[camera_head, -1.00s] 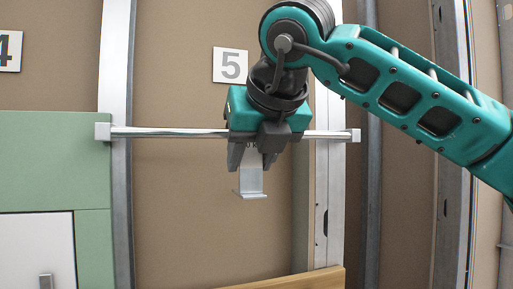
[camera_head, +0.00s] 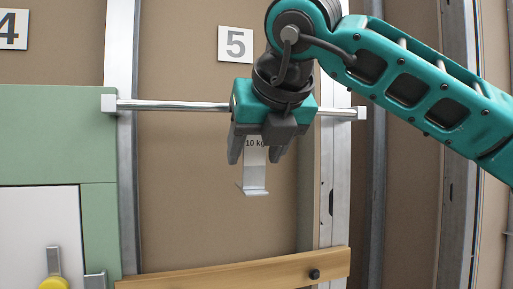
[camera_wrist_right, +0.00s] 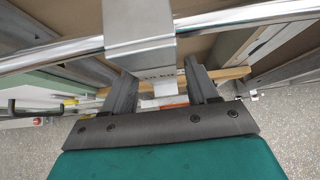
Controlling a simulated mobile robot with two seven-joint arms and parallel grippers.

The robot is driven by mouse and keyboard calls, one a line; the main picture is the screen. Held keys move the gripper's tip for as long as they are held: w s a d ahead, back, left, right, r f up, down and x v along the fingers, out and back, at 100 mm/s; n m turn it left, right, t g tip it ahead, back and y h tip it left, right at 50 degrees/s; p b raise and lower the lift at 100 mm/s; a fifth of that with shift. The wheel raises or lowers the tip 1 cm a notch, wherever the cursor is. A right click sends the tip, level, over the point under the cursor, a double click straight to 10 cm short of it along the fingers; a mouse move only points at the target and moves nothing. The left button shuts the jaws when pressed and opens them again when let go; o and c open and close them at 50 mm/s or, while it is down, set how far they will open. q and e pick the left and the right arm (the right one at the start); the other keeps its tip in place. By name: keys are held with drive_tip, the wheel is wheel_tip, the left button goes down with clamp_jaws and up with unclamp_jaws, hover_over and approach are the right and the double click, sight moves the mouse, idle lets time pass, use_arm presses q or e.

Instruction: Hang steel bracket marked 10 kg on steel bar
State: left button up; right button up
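The steel bracket marked 10 kg (camera_head: 255,178) is a pale metal strap with a bent foot, and it hangs upright between the fingers of my right gripper (camera_head: 256,152). In the right wrist view the bracket's wide upper part (camera_wrist_right: 140,35) crosses in front of the bar (camera_wrist_right: 50,53). I cannot tell whether its hook is around the bar. My left gripper is not in view.
Square end mounts hold the bar on two metal posts (camera_head: 120,200). A wooden rail (camera_head: 240,272) runs below, and a green panel with a white door (camera_head: 35,225) stands at left. The bar's left stretch is clear.

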drive_tip(key=shift+o, duration=1.1)
drive_tip(key=v, duration=1.3)
